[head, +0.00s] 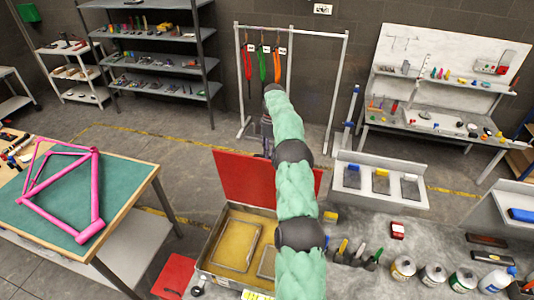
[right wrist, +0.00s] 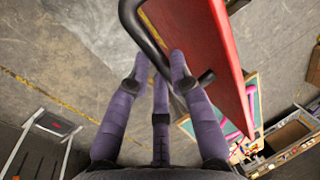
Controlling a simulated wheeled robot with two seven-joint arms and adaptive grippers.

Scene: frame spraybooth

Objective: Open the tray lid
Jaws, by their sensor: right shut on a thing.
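The tray (head: 208,262) is a metal box with a yellowish inside, on the bench at the lower middle of the head view. Its red lid (head: 238,180) stands raised, near upright, along the far edge, and the inside shows. My right arm crosses in front of the lid and hides part of it and of the tray. My right gripper (head: 264,140) is at the lid's top edge. In the right wrist view, its purple fingers (right wrist: 160,75) are closed around the black bar handle (right wrist: 146,35) on the red lid (right wrist: 205,35).
A green-topped table (head: 120,205) with a pink frame (head: 62,190) stands at left. A red pad (head: 174,276) lies left of the tray. Cans (head: 403,268), a spray bottle (head: 497,280) and a bin rack (head: 380,180) are at right. Floor beyond the lid is clear.

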